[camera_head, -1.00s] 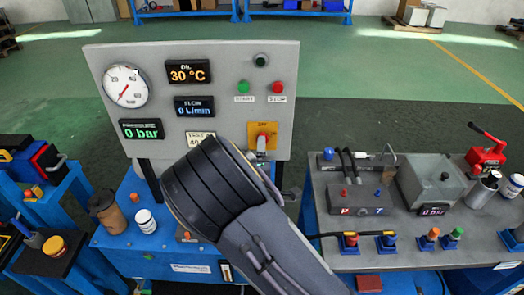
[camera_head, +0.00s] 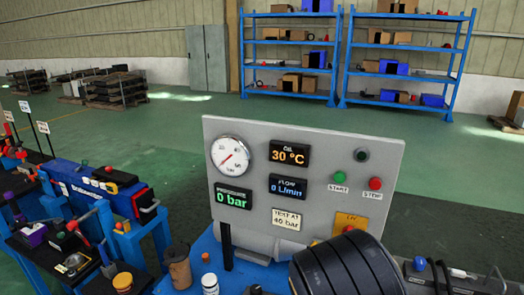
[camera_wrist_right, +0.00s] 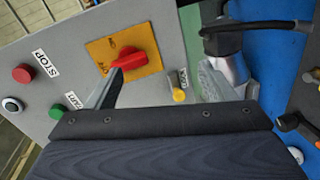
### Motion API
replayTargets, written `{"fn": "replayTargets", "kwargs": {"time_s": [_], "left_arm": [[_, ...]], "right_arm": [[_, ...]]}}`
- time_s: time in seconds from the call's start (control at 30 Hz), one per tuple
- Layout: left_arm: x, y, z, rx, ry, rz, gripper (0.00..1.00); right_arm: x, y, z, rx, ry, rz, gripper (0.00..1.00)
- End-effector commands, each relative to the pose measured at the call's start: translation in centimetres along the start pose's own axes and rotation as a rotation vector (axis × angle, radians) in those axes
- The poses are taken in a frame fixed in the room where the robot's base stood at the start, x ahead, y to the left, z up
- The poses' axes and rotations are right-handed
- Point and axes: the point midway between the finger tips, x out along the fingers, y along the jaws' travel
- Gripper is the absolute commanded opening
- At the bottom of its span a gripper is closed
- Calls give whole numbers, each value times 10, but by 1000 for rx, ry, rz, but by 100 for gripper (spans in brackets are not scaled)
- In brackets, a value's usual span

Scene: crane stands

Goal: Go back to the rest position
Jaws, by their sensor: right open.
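My right gripper (camera_wrist_right: 158,82) is open and empty in the right wrist view, its two grey fingers apart. The red rotary switch (camera_wrist_right: 132,61) on its orange plate (camera_wrist_right: 108,48) lies close beyond the left finger's tip; I cannot tell whether they touch. A small yellow knob (camera_wrist_right: 179,95) shows between the fingers. In the head view a dark rounded link of my arm covers the lower right, in front of the grey control panel (camera_head: 325,205). The orange plate (camera_head: 350,224) is partly hidden behind it. The right fingers are hidden there. My left gripper is not in view.
The panel carries a gauge (camera_head: 230,155) and displays reading 30 °C, 0 L/min and 0 bar. A brown cup (camera_head: 178,266) and a white jar (camera_head: 210,284) stand at its lower left. Blue shelves (camera_head: 290,52) stand far back across open green floor.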

Motion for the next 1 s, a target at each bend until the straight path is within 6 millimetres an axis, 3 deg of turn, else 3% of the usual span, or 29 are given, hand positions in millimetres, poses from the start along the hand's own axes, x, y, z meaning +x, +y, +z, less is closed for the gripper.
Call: {"fn": "replayTargets", "kwargs": {"time_s": [0.13,0.3,0.57,0.8,1.0], "left_arm": [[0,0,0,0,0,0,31],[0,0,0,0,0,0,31],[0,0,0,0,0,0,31],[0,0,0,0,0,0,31],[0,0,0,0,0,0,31]], "right_arm": [[-11,-35,11,375,-35,-315,76],[-47,-46,2,761,-51,-641,76],[-123,-10,-4,1145,-62,-1005,76],[-202,22,29,1270,-176,-1158,76],[-245,24,62,1291,-334,-1147,76]]}}
